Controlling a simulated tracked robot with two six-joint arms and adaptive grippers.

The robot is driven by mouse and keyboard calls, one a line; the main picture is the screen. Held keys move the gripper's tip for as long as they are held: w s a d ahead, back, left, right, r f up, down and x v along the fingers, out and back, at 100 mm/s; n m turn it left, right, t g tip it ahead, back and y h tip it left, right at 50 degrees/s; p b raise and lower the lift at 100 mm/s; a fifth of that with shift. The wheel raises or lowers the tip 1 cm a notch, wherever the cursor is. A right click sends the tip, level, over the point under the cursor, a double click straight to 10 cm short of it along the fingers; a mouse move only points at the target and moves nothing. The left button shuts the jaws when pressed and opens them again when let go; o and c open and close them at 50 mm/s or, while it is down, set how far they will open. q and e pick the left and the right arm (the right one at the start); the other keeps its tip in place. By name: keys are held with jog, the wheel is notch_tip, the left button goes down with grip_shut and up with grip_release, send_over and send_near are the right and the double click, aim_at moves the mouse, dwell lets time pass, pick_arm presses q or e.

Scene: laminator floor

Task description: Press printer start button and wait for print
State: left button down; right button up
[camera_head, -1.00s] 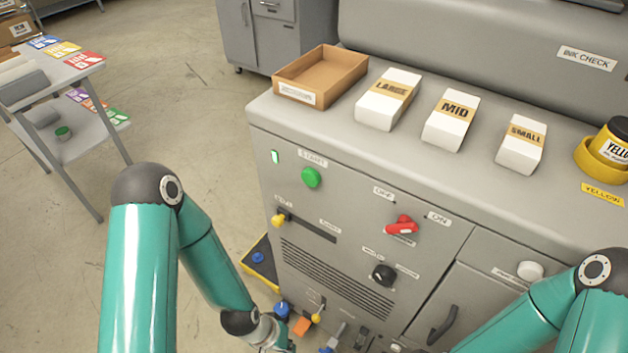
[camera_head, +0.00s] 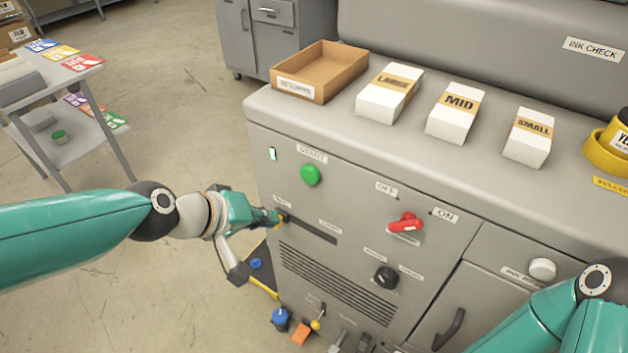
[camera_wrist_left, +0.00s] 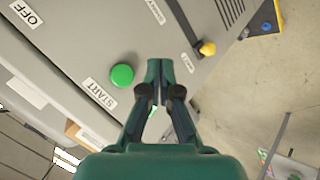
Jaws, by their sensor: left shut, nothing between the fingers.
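The green start button (camera_head: 310,174) sits on the front panel of the grey machine, under a START label. It also shows in the left wrist view (camera_wrist_left: 122,76), left of the fingers. My left gripper (camera_head: 279,217) is at the panel's left side, lower than the button and left of it in the head view. Its fingers (camera_wrist_left: 160,83) are shut with nothing between them and apart from the button. A small lit green indicator (camera_head: 272,154) is on the panel, upper left of the button. My right gripper is out of view; only part of that arm shows.
A yellow slider knob (camera_wrist_left: 207,48) is on the panel near my left gripper. A red switch (camera_head: 405,223) and a black knob (camera_head: 386,277) are farther right. A cardboard tray (camera_head: 320,72) and paper stacks stand on top.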

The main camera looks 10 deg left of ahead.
pick_arm(q)
jog(key=shift+w, duration=0.1)
jog(key=p, duration=0.3)
send_near(310, 184)
jog(key=shift+w+d+f, duration=0.3)
jog(key=shift+w+f, duration=0.05)
jog(key=shift+f, duration=0.45)
jog(key=shift+w+d+f, duration=0.3)
jog(key=shift+w+f, duration=0.1)
jog(key=shift+f, duration=0.4)
jog(key=shift+w+d+f, duration=0.3)
jog(key=shift+w+f, duration=0.05)
jog(key=shift+f, duration=0.45)
jog(key=shift+w, duration=0.1)
jog(key=shift+w+d, duration=0.15)
jog(key=shift+w, duration=0.3)
jog(key=shift+w+d+r+p, duration=0.1)
jog(key=shift+w+d+p, duration=0.1)
jog(key=shift+w+p, duration=0.25)
jog(key=shift+s+a, duration=0.1)
dwell(0.6)
jog(key=shift+s+a+b, duration=0.25)
jog(key=shift+s+b, duration=0.3)
jog(key=shift+s, duration=0.2)
